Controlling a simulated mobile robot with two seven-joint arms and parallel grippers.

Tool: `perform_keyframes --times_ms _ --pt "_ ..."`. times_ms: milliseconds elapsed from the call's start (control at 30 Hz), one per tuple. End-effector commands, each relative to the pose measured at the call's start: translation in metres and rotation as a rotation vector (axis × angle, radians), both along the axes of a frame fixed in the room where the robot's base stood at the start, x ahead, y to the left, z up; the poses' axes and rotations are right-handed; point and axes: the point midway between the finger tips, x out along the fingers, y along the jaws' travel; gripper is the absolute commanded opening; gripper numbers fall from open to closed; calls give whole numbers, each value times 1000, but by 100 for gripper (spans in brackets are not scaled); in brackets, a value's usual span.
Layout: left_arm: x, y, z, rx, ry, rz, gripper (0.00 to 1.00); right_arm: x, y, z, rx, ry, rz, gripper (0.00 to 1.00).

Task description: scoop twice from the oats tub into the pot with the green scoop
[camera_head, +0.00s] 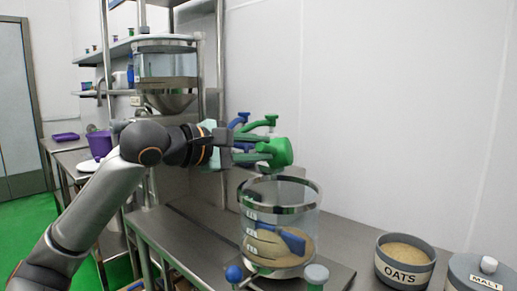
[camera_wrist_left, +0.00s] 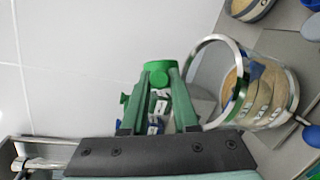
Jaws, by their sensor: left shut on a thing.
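My left gripper (camera_head: 245,153) is shut on the green scoop (camera_head: 281,152), whose round end sticks out to the right, above the back rim of the pot. In the left wrist view the scoop (camera_wrist_left: 157,70) shows between the fingers (camera_wrist_left: 158,95); I cannot tell what it holds. The glass pot (camera_head: 253,205) has a steel rim and tan grain inside, with a blue paddle-like part in it. It also shows in the left wrist view (camera_wrist_left: 207,118). The grey oats tub (camera_head: 404,278) stands right of the pot, open and filled with tan oats. My right gripper is out of view.
A lidded malt tub (camera_head: 484,270) stands at the far right. Blue and green handles (camera_head: 262,122) show behind the gripper. A hopper (camera_head: 166,75) hangs behind my arm. A purple cup (camera_head: 99,143) stands at the left. Bench space between pot and oats tub is clear.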

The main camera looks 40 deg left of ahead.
Motion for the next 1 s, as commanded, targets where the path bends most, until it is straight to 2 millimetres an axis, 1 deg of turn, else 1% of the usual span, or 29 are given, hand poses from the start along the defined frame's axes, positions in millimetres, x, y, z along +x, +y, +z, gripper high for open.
perform_keyframes --times_ms 133,267,467,700,1000 --pt "0 0 1 13 0 -3 0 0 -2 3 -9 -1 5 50" --pt "0 0 5 77 6 -19 0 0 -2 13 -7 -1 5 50" --pt "0 -1 10 293 24 -72 0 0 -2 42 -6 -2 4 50" --pt "0 -3 11 577 46 -143 0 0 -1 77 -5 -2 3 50" --pt "-1 -4 13 899 68 -225 0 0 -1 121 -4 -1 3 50"
